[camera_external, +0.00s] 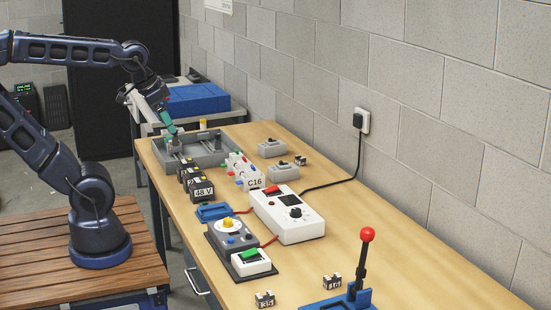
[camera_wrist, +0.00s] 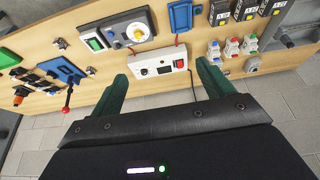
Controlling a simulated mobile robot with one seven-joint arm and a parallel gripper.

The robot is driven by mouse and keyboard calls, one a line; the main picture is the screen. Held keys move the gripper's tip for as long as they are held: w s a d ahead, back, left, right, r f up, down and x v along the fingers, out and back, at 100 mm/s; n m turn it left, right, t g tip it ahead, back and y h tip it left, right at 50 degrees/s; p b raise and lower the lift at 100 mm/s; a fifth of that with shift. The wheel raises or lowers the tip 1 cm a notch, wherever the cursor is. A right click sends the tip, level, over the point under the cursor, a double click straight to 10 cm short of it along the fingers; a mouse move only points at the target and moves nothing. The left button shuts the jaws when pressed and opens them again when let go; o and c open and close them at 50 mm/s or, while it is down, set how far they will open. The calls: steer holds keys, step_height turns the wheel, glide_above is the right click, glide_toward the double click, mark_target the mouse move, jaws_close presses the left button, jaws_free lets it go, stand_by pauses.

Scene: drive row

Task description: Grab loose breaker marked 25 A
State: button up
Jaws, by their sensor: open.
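My gripper (camera_external: 173,136) is at the far end of the bench over a grey tray, away from the front two breakers. In the wrist view my gripper (camera_wrist: 162,70) is open, with nothing between its fingers.
The grey tray (camera_external: 221,158) stands at the far end. Modules marked 48 V (camera_external: 204,191) and C16 breakers (camera_external: 254,183) stand nearby. A white supply box (camera_external: 301,228) with a wall cable and a red-knobbed lever (camera_external: 361,270) stand up from the bench.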

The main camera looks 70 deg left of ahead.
steer(key=w+a+r, duration=0.1)
steer(key=w+a, duration=0.3)
steer(key=w, duration=0.5)
steer(key=w+a+r, duration=0.1)
steer(key=w+a, duration=0.2)
steer(key=w, duration=0.6)
steer(key=w+a+r, duration=0.1)
steer(key=w+a, duration=0.3)
steer(key=w, duration=0.4)
steer(key=n, duration=0.1)
glide_above(274, 145)
steer(key=s+a, duration=0.1)
steer(key=s, duration=0.3)
steer(key=f, duration=2.6)
steer(key=shift+w+a+f, duration=0.1)
steer(key=shift+a+f, duration=0.1)
steer(key=shift+w+a+f, duration=0.15)
steer(key=shift+a+f, duration=0.05)
steer(key=shift+f, duration=0.35)
steer(key=x, duration=0.4)
steer(key=shift+f, duration=0.1)
steer(key=shift+w+a+x, duration=0.15)
steer(key=shift+x, duration=1.35)
steer(key=shift+w+a+x, duration=0.1)
steer(key=shift+x, duration=1.35)
steer(key=c, duration=1.3)
